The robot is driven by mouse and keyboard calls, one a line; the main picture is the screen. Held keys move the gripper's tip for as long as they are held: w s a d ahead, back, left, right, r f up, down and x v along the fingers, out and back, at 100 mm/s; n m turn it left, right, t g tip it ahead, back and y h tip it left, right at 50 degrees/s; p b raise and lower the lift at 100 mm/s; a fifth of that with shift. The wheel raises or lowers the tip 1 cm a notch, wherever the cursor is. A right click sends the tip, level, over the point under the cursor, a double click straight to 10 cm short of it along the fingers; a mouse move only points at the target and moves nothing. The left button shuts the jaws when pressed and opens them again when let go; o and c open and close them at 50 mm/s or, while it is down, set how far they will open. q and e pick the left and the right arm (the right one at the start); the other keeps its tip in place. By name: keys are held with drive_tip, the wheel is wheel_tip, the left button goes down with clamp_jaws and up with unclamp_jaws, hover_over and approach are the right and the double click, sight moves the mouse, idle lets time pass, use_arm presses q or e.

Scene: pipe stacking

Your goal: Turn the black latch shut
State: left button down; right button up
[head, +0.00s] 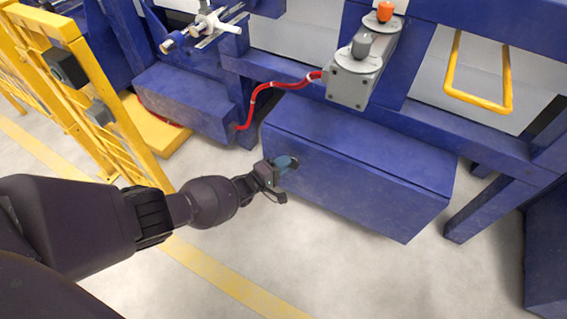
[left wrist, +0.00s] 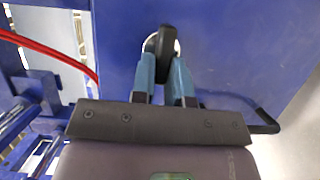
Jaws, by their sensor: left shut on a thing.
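The black latch (left wrist: 165,45) is a dark knob on a round silver plate on the front of a blue box (head: 350,170). In the left wrist view it stands near the top middle, between the blue-grey fingertips of my left gripper (left wrist: 164,72). The gripper is shut on the latch. In the head view my left gripper (head: 284,164) is at the left part of the box's front face, and it hides the latch there. My right gripper is in neither view.
A grey control box (head: 350,85) with an orange knob (head: 385,11) and a grey knob (head: 361,45) stands above the blue box. A red cable (head: 262,90) runs left from it. A yellow handle (head: 480,100) hangs at the right. Yellow fencing (head: 95,90) stands at the left.

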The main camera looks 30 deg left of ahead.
use_arm(q)
drive_tip(key=shift+w+d+r, duration=0.1)
drive_tip(key=shift+w+r, duration=0.05)
idle(0.4)
drive_tip(key=c, duration=1.1)
unclamp_jaws()
drive_tip(key=shift+p+v, duration=1.35)
drive_tip(key=shift+v, duration=4.05)
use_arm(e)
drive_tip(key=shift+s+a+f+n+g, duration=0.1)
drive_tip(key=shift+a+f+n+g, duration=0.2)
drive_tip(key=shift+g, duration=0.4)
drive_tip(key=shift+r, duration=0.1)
